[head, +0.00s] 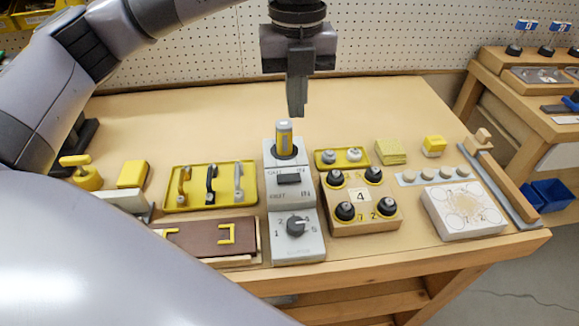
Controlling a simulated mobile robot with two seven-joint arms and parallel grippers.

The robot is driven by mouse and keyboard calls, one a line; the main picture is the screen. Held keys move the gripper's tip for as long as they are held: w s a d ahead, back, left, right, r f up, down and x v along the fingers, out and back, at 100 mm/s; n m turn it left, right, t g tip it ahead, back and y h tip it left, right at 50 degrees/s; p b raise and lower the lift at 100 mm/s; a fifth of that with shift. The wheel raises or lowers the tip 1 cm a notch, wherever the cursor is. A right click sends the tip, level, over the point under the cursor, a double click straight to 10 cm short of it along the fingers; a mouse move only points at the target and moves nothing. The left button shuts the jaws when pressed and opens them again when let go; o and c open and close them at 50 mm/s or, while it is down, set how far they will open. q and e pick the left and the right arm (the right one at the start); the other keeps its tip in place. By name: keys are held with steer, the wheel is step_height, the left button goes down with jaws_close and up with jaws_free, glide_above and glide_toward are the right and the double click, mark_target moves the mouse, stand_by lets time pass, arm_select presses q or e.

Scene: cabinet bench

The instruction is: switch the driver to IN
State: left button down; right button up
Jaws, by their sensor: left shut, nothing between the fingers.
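A grey panel unit (272,215) stands upright to the eye in the middle of the bench, with a yellow-and-grey cylinder (284,136) standing in a dark round socket at its far end. Below the socket is a dark switch (289,179) with small lettering around it; "IN" seems to be at its upper right. Which way the switch is set is too small to tell. Nearer is a dark dial (296,225) ringed by numbers. My left gripper (298,112) points down, shut and empty, just above and slightly right of the cylinder, apparently apart from it. My right gripper is out of view.
Left of the panel are a yellow tray (240,203) with several handles and a brown board (200,240). Right are a wooden block with black knobs (360,222), a yellow sponge-like block (390,151) and a white box (465,210). The bench behind is clear.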

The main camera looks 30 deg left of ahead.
mark_target(295, 177)
arm_select(q)
steer(key=shift+f, duration=0.1)
stand_by(0.3)
step_height(295, 177, down, 14)
steer(key=shift+r+p, duration=0.1)
steer(key=shift+p, duration=0.25)
stand_by(0.4)
steer(key=shift+d+f+b, duration=0.1)
steer(key=shift+f+b, duration=0.2)
steer(key=shift+b, duration=0.05)
steer(key=shift+s+a+r, duration=0.25)
steer(key=shift+s+a, duration=0.15)
steer(key=shift+a, duration=0.3)
